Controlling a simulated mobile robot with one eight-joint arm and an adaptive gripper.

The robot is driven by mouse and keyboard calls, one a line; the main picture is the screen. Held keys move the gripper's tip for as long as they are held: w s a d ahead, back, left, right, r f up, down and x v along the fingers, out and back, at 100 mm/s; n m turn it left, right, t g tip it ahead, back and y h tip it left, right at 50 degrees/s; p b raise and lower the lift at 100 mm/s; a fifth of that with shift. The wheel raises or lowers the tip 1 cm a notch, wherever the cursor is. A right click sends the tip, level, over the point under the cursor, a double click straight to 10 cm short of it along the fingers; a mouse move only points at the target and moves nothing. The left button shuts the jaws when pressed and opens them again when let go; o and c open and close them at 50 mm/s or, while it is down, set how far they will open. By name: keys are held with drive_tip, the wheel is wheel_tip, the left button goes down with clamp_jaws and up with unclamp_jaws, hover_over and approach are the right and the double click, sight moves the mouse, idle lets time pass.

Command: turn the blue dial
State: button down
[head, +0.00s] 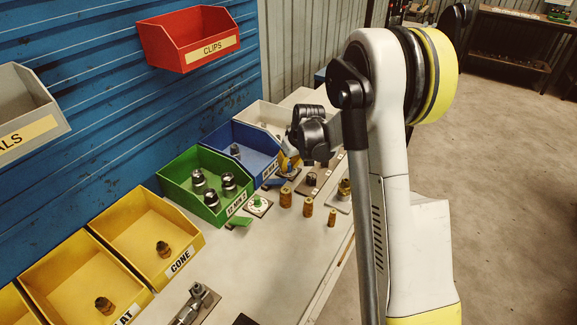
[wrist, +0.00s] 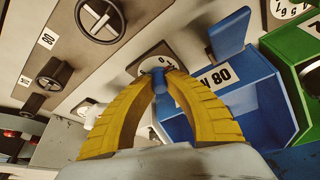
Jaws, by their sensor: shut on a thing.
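The blue dial (wrist: 158,80) stands on a pale, numbered plate (wrist: 150,62) beside the blue bin. In the wrist view, the two yellow, ribbed fingers of my gripper (wrist: 158,76) meet around the dial, one on each side. Only a small part of the dial shows between the fingertips, and its pointer cannot be made out. In the head view, my gripper (head: 291,164) is by the front of the blue bin (head: 234,137), and the wrist and fingers mostly hide the dial.
A green bin (head: 178,172) holds several fittings, with a green dial (head: 258,203) in front. Brass fittings (head: 309,207) stand on the bench close to my gripper. Yellow bins stand at left.

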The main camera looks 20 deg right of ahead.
drive_tip(key=shift+n, duration=0.6)
drive_tip(key=c, duration=1.6)
unclamp_jaws()
drive_tip(key=shift+c, duration=0.2)
drive_tip(key=shift+r, duration=0.1)
drive_tip(key=v, duration=1.1)
drive_tip(key=shift+d+r, duration=0.2)
drive_tip(key=shift+r, duration=0.2)
drive_tip(key=shift+s, duration=0.1)
